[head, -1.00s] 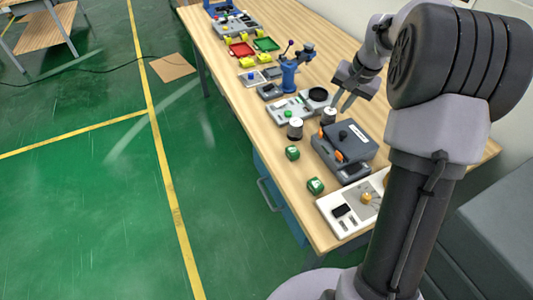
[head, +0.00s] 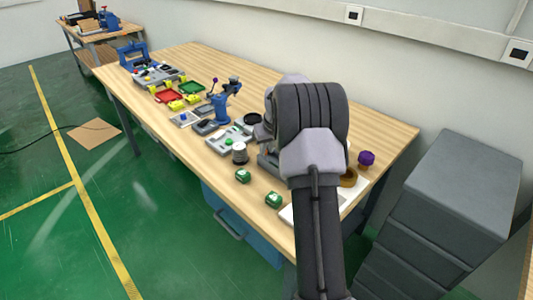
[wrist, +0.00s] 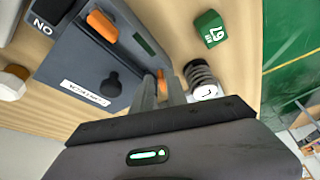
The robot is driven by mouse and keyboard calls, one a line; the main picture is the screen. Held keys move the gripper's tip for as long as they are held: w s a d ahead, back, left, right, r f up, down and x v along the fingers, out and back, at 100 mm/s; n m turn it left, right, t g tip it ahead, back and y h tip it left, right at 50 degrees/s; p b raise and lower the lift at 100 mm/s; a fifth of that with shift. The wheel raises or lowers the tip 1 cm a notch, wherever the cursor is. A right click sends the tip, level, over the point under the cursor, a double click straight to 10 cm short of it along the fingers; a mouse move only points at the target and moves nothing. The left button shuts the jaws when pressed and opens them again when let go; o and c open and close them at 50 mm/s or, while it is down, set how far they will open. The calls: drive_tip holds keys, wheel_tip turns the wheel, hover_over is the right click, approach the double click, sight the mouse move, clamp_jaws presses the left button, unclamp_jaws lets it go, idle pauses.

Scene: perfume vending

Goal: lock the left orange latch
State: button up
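The grey case (wrist: 95,62) with a dark knob and a white label fills the left of the wrist view. One orange latch (wrist: 102,26) is on its edge at the top. The left orange latch (wrist: 162,80) is at the case's other end, partly hidden by my fingers. My gripper (wrist: 160,82) is open, with its two fingers around or just above this latch; I cannot tell whether they touch it. In the head view my arm hides the latches and most of the case (head: 268,162).
A black-and-white cylinder (wrist: 203,80) stands close right of my fingers. A green cube (wrist: 208,29) lies beyond it. The head view also shows a second green cube (head: 273,199), a purple-topped item (head: 366,158) and a grey drawer cabinet (head: 450,190).

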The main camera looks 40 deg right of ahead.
drive_tip(key=shift+w+f, duration=0.15)
drive_tip(key=shift+f, duration=0.15)
clamp_jaws()
